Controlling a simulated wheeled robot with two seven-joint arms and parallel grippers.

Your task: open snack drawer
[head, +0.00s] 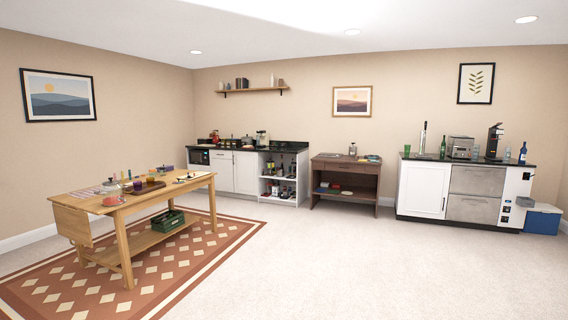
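None of the drawers I can see carries a readable label, so I cannot tell which is the snack drawer. A dark wooden side table (344,178) stands against the back wall and has a shut drawer front (341,167) under its top. Two steel drawer fronts (474,181), one above the other, sit in the white bar cabinet (422,190) at the right and look shut. Neither of my grippers is in view, and all these drawers are well away from me across the room.
A wooden work table (130,203) with bottles, jars and a tray stands left on a patterned rug (182,265). A white counter (235,171) with open shelves lines the back wall. A blue cooler (542,219) is at far right. The carpet (330,260) in the middle is clear.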

